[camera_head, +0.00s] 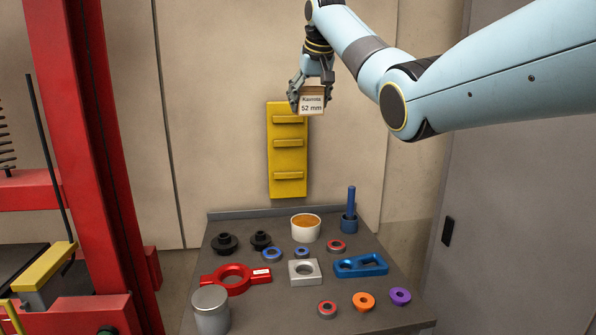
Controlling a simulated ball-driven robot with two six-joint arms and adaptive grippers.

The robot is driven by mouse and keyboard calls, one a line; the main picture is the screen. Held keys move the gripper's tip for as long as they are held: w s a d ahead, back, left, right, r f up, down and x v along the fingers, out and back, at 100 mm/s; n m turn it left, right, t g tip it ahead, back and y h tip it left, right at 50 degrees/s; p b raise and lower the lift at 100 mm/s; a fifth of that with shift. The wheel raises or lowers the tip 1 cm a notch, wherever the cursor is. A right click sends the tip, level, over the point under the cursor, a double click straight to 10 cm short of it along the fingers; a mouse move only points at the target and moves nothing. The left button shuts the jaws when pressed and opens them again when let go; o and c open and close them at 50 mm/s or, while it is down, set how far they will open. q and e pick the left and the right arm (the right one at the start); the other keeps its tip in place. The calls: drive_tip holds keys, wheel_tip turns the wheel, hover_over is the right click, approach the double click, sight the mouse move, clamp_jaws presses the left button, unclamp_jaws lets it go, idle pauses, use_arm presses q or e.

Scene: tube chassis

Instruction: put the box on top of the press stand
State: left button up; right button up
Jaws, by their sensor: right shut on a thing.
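The box (311,103), small and brown with a white label reading "52 mm", is held in the air in front of the back wall. My right gripper (310,95) points down and is shut on the box, its fingers at the box's sides. The box is just in front of the top of a yellow wall rack in the picture. The press stand, a tall red frame (103,150), stands at the left; its top is out of view. My left gripper is not in view.
A grey table (270,312) below holds a red clamp-like part (236,280), a blue bracket (361,266), a metal block (304,272), a white tub (305,228), a metal cylinder (211,310) and several rings. The yellow rack (287,160) hangs on the wall. A grey door (520,200) is at right.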

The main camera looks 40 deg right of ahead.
drive_tip(key=s+a+f+n+p, duration=0.25)
drive_tip(key=s+f, duration=0.25)
drive_tip(key=f, duration=0.6)
drive_tip(key=s+a+f+n+y+p, duration=0.1)
drive_tip(key=s+a+f+n+y, duration=0.15)
drive_tip(key=s+a+f, duration=0.6)
drive_tip(key=s+a+f+n+y+p, duration=0.2)
drive_tip(key=s+a+f+n, duration=0.15)
drive_tip(key=s+a, duration=0.9)
drive_tip(key=shift+m+h, duration=0.25)
drive_tip(key=shift+m, duration=0.1)
drive_tip(key=w+f, duration=0.4)
drive_tip(key=w, duration=0.1)
drive_tip(key=w+a+f, duration=0.1)
drive_tip(key=w+f, duration=0.1)
drive_tip(key=f, duration=0.1)
drive_tip(key=shift+w+a+b, duration=0.1)
drive_tip(key=shift+w+b, duration=0.2)
drive_tip(key=shift+w+f, duration=0.2)
drive_tip(key=shift+a+f, duration=0.1)
drive_tip(key=shift+f, duration=1.9)
drive_tip(key=shift+f, duration=0.15)
drive_tip(key=o, duration=1.5)
